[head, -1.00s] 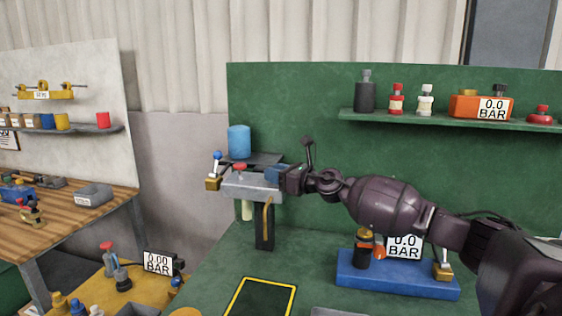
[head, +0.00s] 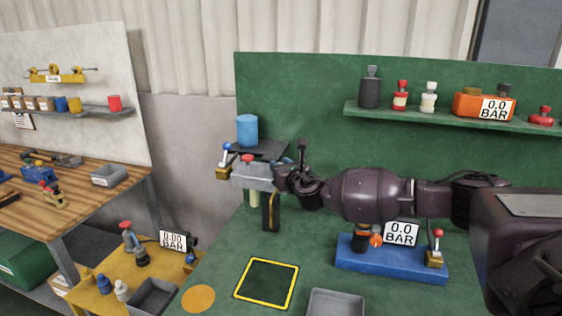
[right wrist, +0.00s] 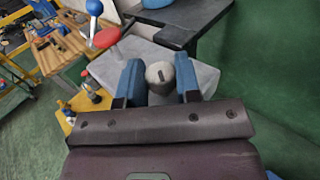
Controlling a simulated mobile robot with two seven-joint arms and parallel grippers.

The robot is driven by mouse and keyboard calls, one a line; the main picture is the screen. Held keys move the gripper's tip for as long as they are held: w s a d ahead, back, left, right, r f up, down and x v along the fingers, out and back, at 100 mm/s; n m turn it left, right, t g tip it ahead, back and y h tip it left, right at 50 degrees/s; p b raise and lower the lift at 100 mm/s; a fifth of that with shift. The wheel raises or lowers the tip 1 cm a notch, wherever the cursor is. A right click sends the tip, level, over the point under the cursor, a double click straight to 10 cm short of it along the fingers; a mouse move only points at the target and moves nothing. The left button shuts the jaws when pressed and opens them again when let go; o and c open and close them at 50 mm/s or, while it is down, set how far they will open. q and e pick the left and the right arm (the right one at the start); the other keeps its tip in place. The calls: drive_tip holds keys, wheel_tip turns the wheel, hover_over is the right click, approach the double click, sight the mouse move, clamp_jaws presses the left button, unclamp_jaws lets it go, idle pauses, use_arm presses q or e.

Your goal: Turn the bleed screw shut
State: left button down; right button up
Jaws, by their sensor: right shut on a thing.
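The bleed screw (right wrist: 158,73) is a pale grey round head with a dark slot, at the middle of the right wrist view. My right gripper (head: 277,174) is shut on it, with a blue finger pad against each side. The screw sits at the grey metal block (right wrist: 206,77), which also shows in the head view (head: 255,180). The block carries a red knob (head: 248,158), a lever with a blue ball (head: 227,147) and a brass fitting (head: 222,174). In the head view my gripper hides the screw. My left gripper is not in view.
A blue cylinder (head: 247,130) stands on a dark shelf behind the block. A blue base with a gauge (head: 401,233) stands below my right arm. A yellow-edged dark square (head: 267,283) and a grey tray (head: 335,304) lie in front. A green panel is behind.

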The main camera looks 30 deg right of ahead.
drive_tip(key=m+g+h, duration=0.1)
drive_tip(key=m+h, duration=0.1)
drive_tip(key=h, duration=0.1)
drive_tip(key=m+g+h, duration=0.1)
drive_tip(key=m+h, duration=0.1)
drive_tip(key=h, duration=0.1)
drive_tip(key=m+g+h, duration=0.1)
drive_tip(key=m+h, duration=0.1)
drive_tip(key=h, duration=0.1)
drive_tip(key=shift+w+a+g+p, duration=0.15)
drive_tip(key=shift+a+g+p, duration=0.15)
drive_tip(key=shift+a+g, duration=0.1)
drive_tip(key=m+g+h, duration=0.4)
drive_tip(key=m+g, duration=0.1)
drive_tip(key=shift+w+r+g+h, duration=0.1)
drive_tip(key=shift+w+g+h, duration=0.05)
drive_tip(key=shift+g+h, duration=0.15)
drive_tip(key=o, duration=0.9)
drive_tip(key=shift+d, duration=0.1)
drive_tip(key=shift+o, duration=0.2)
drive_tip(key=shift+s+a, duration=0.2)
drive_tip(key=shift+a, duration=0.3)
drive_tip(key=b+v, duration=0.1)
drive_tip(key=v, duration=0.8)
drive_tip(key=shift+a, duration=0.4)
drive_tip(key=shift+s, duration=0.15)
